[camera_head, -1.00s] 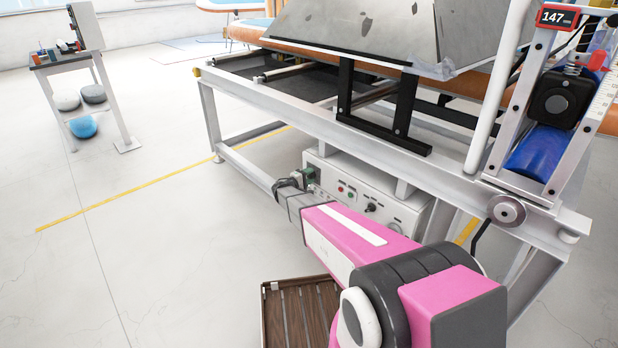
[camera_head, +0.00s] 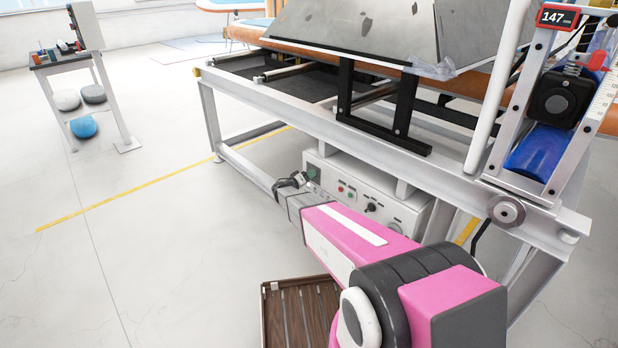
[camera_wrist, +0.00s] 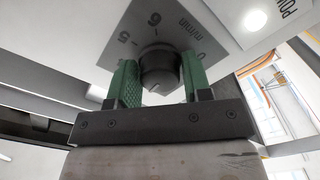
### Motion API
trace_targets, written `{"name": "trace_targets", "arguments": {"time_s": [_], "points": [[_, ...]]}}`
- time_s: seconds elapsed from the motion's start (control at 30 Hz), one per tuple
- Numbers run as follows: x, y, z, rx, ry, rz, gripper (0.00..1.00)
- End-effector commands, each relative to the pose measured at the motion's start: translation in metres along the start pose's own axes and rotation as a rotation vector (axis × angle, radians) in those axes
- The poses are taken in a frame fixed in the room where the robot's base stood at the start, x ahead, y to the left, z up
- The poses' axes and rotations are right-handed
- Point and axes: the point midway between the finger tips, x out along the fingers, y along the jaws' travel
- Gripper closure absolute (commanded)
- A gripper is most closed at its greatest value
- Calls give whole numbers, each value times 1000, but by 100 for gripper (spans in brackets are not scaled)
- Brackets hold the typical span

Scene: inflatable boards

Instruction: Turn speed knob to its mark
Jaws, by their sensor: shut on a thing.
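In the wrist view the dark round speed knob (camera_wrist: 158,72) sits on a grey dial plate (camera_wrist: 205,30) marked with numbers and "m/min". A thin light pointer line shows on the knob's face. My gripper (camera_wrist: 160,62) has its green ridged fingers on both sides of the knob and is shut on it. In the head view my pink arm reaches to the left end of the white control box (camera_head: 345,190) under the frame. I cannot make out the knob itself there.
The control box carries small buttons and a black switch (camera_head: 370,207). The white frame (camera_head: 300,100) of the machine passes above it. A brown slatted crate (camera_head: 290,318) stands on the floor beside my arm. Open floor lies to the left.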

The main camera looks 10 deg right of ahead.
Motion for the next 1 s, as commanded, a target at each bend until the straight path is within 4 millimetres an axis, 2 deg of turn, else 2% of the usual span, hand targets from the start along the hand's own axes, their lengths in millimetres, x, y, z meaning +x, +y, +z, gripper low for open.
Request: {"name": "trace_targets", "arguments": {"time_s": [0.3, 0.73, 0.77, 0.8, 0.83, 1.0], "points": [[0, 0, 1, 78, -3, -1, 78], [0, 0, 1, 83, -3, -1, 78], [0, 0, 1, 83, -3, -1, 45], [0, 0, 1, 83, -3, -1, 32], [0, 0, 1, 83, -2, -1, 29], [0, 0, 1, 83, -1, -1, 29]]}}
